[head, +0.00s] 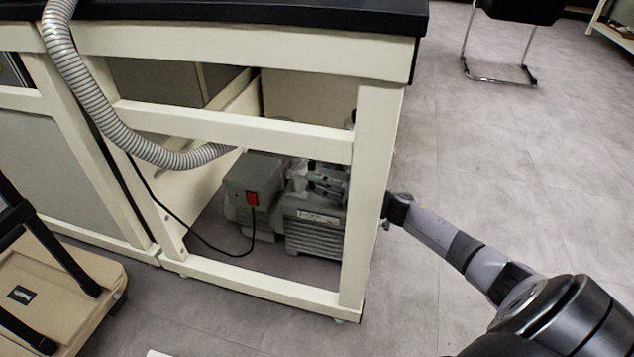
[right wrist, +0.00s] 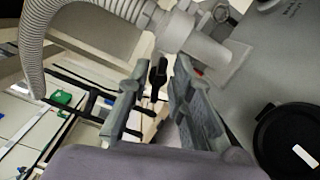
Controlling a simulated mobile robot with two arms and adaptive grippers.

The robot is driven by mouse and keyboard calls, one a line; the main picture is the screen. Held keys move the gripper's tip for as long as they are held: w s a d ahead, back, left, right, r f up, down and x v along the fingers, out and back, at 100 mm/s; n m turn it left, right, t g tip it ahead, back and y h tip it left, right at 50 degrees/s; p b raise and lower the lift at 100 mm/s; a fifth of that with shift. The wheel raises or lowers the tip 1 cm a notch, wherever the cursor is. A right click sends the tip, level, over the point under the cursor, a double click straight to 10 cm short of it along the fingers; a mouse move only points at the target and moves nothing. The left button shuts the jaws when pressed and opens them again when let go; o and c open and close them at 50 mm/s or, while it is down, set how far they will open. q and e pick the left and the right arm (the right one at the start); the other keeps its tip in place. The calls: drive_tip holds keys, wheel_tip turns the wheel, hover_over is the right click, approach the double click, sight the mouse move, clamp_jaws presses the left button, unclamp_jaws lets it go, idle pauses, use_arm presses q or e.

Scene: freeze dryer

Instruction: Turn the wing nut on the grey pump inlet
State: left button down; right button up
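The grey pump (head: 315,228) stands on the floor inside the cream bench frame. Its inlet (right wrist: 190,38) shows in the right wrist view, joined to the ribbed grey hose (right wrist: 36,45). A small dark part (right wrist: 158,76), which looks like the wing nut, shows between the fingers of my right gripper (right wrist: 160,68). These fingers are apart, with visible gaps on both sides of the dark part. In the head view my right gripper (head: 328,181) is partly hidden by the bench frame beside the pump top. My left gripper is not in view.
The bench leg (head: 369,200) and crossbar (head: 235,128) stand close to my right arm. A grey box with a red switch (head: 252,199) sits at the pump's left. A beige wheeled cart (head: 55,310) is at lower left.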

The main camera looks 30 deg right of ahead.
drive_tip(key=shift+o, duration=1.3)
drive_tip(key=shift+s, duration=0.1)
drive_tip(key=v, duration=1.2)
